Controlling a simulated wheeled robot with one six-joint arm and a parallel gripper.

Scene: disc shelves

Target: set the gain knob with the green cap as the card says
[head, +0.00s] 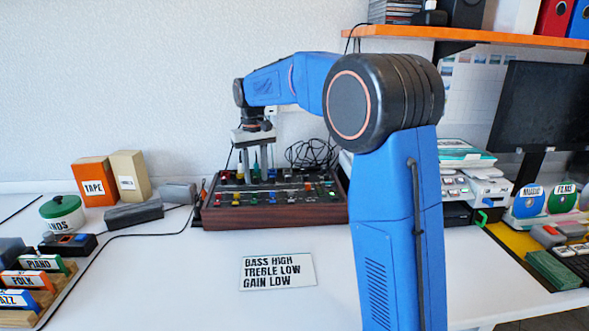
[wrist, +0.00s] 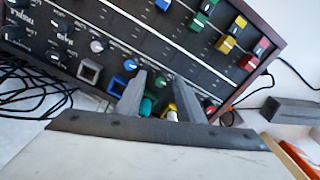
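The mixing desk (head: 290,216) has a wooden case and a dark panel, with knobs and coloured sliders. My gripper (head: 257,180) points down over the back of the desk. In the wrist view its fingers (wrist: 160,80) are apart, and the small round green cap (wrist: 160,80) shows between the tips. I cannot tell whether the fingers touch it. The knob's pointer is too small to read. The head view does not show this cap clearly.
A teal plug (wrist: 148,104) and a yellow plug (wrist: 172,110) stand close between the fingers. A blue cap (wrist: 130,65) and a red cap (wrist: 210,108) are in the same row. Cables (head: 312,154) lie behind the desk. The table around the card is clear.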

